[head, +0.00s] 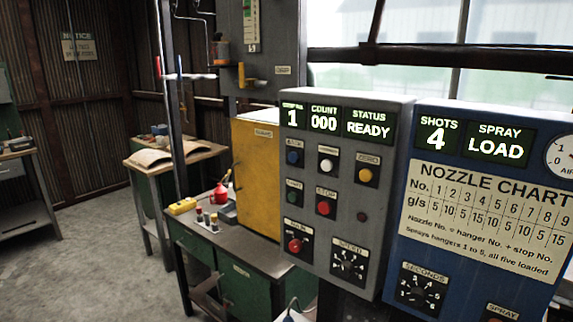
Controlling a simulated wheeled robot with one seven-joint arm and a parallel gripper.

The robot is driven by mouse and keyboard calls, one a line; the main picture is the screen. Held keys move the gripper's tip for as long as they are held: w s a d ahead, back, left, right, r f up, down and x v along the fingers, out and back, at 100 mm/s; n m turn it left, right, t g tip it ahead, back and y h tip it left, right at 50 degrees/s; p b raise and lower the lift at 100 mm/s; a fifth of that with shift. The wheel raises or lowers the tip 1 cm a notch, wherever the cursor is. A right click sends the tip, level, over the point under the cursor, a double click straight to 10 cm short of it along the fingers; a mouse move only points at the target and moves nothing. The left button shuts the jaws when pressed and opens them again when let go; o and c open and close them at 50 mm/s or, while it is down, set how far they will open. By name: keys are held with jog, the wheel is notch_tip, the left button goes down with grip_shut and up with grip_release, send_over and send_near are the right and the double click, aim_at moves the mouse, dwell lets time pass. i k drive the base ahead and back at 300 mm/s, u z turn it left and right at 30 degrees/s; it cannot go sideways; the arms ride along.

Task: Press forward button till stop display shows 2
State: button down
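The grey control panel (388,150) stands in the middle of the head view. Its left display (292,118), whose small label is hard to read, shows 1. The count display (324,119) shows 000 and the status display (369,124) shows READY. Below are a blue button (295,157), a white button (327,165), a yellow button (365,174), a green button (294,198) and a red button (323,207). Their labels are too small to read surely, so I cannot tell which is forward. My gripper is not clearly in view.
A blue panel (415,205) to the right shows SHOTS 4 and SPRAY LOAD above a nozzle chart (490,205). A red knob (295,246) and speed dial (348,264) sit low on the grey panel. A yellow cabinet (257,175) and bench (225,247) stand left. Floor is open farther left.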

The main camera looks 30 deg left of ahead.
aim_at(327, 166)
jog(key=u, duration=1.2)
